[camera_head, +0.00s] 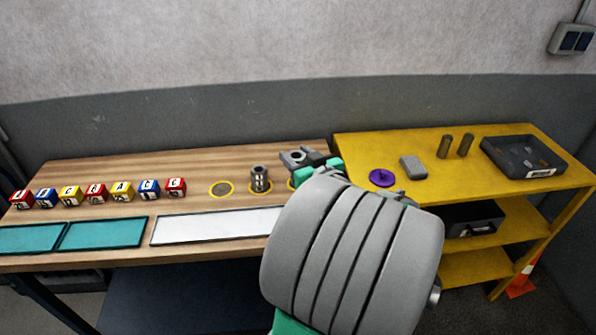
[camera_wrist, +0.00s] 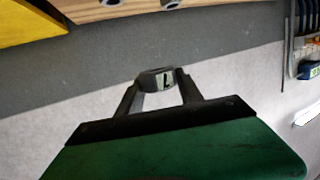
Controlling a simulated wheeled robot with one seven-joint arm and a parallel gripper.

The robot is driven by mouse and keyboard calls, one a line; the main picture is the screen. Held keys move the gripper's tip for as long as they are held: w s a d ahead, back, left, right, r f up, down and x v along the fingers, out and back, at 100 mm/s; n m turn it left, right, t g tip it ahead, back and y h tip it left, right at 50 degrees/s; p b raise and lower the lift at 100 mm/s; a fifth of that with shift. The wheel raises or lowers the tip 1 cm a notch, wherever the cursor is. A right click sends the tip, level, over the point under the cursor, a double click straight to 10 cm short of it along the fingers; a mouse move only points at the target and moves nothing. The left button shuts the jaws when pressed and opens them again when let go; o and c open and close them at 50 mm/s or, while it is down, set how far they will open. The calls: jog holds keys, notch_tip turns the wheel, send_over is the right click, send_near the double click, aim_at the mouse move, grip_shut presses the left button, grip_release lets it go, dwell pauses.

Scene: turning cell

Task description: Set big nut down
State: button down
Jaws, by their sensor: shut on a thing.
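The big nut (camera_wrist: 154,79) is a grey metal piece with a dark mark on its side, pinched between the two fingertips of my gripper (camera_wrist: 158,86) in the wrist view. In the head view the nut (camera_head: 291,158) shows at the end of my gripper (camera_head: 303,160), near the bench's right end. It appears to be above the bench top, over a yellow ring (camera_head: 291,184) that is partly hidden by my arm. A grey metal cylinder with a hole in its top (camera_head: 260,178) stands in a ring just left. Another ring (camera_head: 221,189) farther left is empty.
Several lettered cubes (camera_head: 96,193) line the wooden bench's left half. Teal trays (camera_head: 103,233) and a white panel (camera_head: 210,227) lie in front. The yellow shelf (camera_head: 420,145) at right holds a purple disc (camera_head: 381,178), grey block (camera_head: 413,167), two cylinders and a dark tray (camera_head: 490,148).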

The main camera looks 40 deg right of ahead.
aim_at(296, 152)
jog(key=shift+w+a+f+y, duration=0.1)
jog(key=shift+a+f+y, duration=0.25)
jog(key=shift+a, duration=0.25)
jog(key=shift+f, duration=0.1)
jog(key=w+d+f+p, duration=0.1)
jog(key=w+d+f, duration=0.3)
jog(key=d, duration=0.1)
jog(key=w+d+f+p, duration=0.2)
jog(key=w+d+f, duration=0.3)
jog(key=shift+w+f, duration=0.15)
jog(key=shift+f, duration=0.1)
jog(key=f, duration=0.3)
jog(key=shift+w+d, duration=0.15)
jog(key=shift+d, duration=0.05)
jog(key=shift+f+b, duration=0.3)
jog(key=shift+b, duration=0.1)
jog(key=c, duration=0.8)
grip_release()
jog(key=shift+o, duration=0.2)
jog(key=shift+a+r+p, duration=0.1)
jog(key=shift+p, duration=0.2)
